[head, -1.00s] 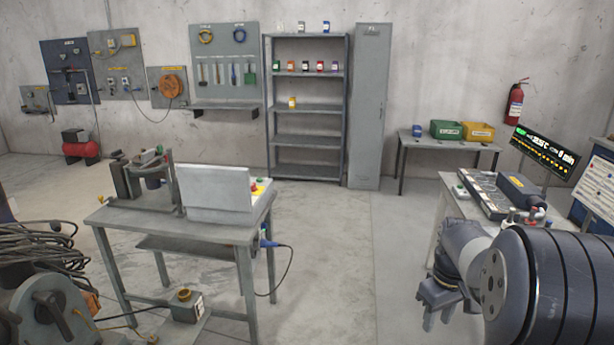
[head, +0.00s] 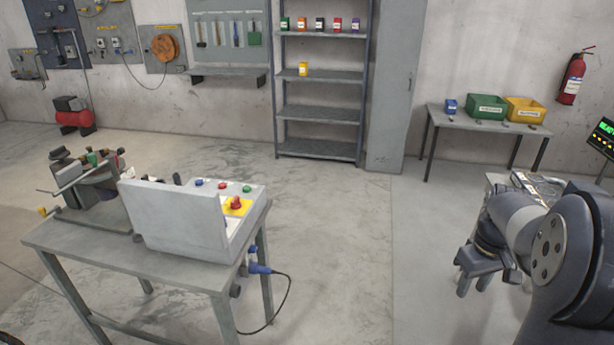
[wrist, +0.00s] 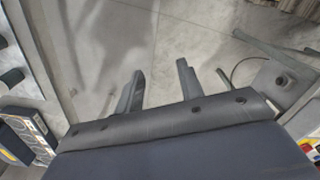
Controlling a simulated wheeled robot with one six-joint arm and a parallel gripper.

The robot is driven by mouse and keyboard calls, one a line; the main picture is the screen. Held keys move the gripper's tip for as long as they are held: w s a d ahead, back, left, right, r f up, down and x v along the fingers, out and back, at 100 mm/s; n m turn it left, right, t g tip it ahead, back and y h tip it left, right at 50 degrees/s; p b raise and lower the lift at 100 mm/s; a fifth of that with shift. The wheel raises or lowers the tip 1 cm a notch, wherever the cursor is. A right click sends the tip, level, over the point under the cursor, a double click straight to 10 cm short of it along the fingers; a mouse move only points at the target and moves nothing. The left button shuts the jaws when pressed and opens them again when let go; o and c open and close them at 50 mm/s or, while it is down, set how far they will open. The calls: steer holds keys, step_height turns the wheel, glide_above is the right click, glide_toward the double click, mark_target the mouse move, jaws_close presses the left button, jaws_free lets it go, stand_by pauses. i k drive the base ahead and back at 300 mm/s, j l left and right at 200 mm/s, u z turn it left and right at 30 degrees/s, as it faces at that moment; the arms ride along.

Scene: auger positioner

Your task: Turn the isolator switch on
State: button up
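A grey control box (head: 172,222) with a raised lid-like panel stands on the metal table at left in the head view. On its face a red knob sits on a yellow plate (head: 237,206), beside small blue, red and green buttons. The knob looks like the isolator switch, but its label and setting are too small to read. My gripper (head: 475,286) hangs at the right of the head view, well apart from the box. In the wrist view my gripper (wrist: 160,70) has its two fingers apart, with only floor between them.
The metal table (head: 190,275) has a vise-like machine (head: 88,180) at its left and a blue plug (head: 260,268) with a hanging cable at its right. Bare floor (head: 350,245) lies between table and arm. Shelves (head: 320,110) and a bin table (head: 480,115) stand behind.

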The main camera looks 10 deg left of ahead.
mark_target(235, 205)
steer(key=i+u, duration=0.8)
steer(key=i+l+u, duration=0.1)
steer(key=i+u, duration=0.15)
steer(key=u, duration=0.2)
steer(key=i+l+u, duration=0.25)
steer(key=u, duration=0.15)
steer(key=i+l+u, duration=0.5)
steer(key=j, duration=0.1)
